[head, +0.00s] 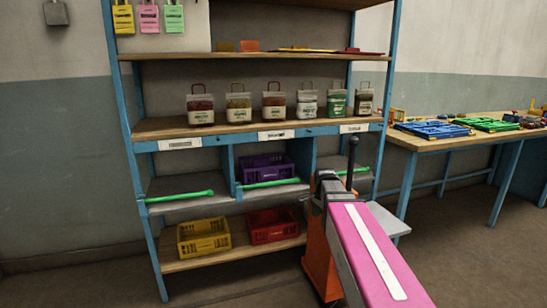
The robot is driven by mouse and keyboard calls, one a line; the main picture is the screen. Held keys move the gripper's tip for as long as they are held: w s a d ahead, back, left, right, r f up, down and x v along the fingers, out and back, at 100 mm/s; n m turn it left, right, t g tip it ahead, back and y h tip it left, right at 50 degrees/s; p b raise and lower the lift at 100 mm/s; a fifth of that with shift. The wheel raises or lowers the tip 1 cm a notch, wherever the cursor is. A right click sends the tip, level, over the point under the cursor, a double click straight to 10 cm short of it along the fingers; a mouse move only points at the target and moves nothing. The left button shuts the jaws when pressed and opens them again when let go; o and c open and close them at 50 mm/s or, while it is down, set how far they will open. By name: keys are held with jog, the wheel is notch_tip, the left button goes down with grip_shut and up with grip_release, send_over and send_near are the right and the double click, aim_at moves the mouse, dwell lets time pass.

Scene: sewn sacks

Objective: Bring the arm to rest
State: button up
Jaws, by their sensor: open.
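My arm reaches in from the lower right of the head view as a pink link with a white stripe.
An orange stand (318,258) is beside the arm, partly hidden by it. Several bags line the rack's middle shelf; yellow (203,236), red (272,226) and purple (266,167) crates sit below. A table (455,141) with coloured trays stands right. Floor at left is clear.

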jog(key=s+f+n, duration=1.3)
jog(key=f, duration=0.1)
jog(key=shift+f+n, duration=0.3)
